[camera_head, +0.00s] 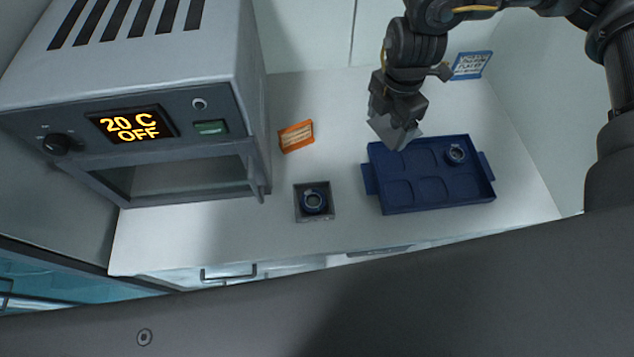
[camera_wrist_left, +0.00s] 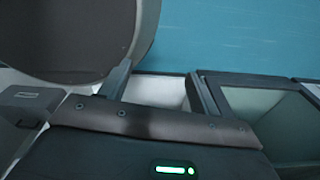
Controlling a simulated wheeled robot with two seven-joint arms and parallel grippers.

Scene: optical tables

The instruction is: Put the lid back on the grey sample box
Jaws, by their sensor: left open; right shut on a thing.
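The small grey sample box (camera_head: 298,214) stands open on the white bench, with a dark blue ring-shaped part (camera_head: 313,201) inside it. My right gripper (camera_head: 396,108) is shut on a flat grey piece that looks like the lid (camera_head: 392,133). It holds the lid tilted, up and to the right of the box and over the upper left corner of the blue tray in the picture. The lid is apart from the box. My left gripper (camera_wrist_left: 160,90) shows in the left wrist view, open and empty; it is not visible in the head view.
A blue compartment tray (camera_head: 381,195) holds one similar ring part (camera_head: 455,154). An oven (camera_head: 195,125) reading "20 C OFF" stands at left. An orange label (camera_head: 296,136) and a blue sign (camera_head: 471,65) stand behind. Bare bench separates box and tray.

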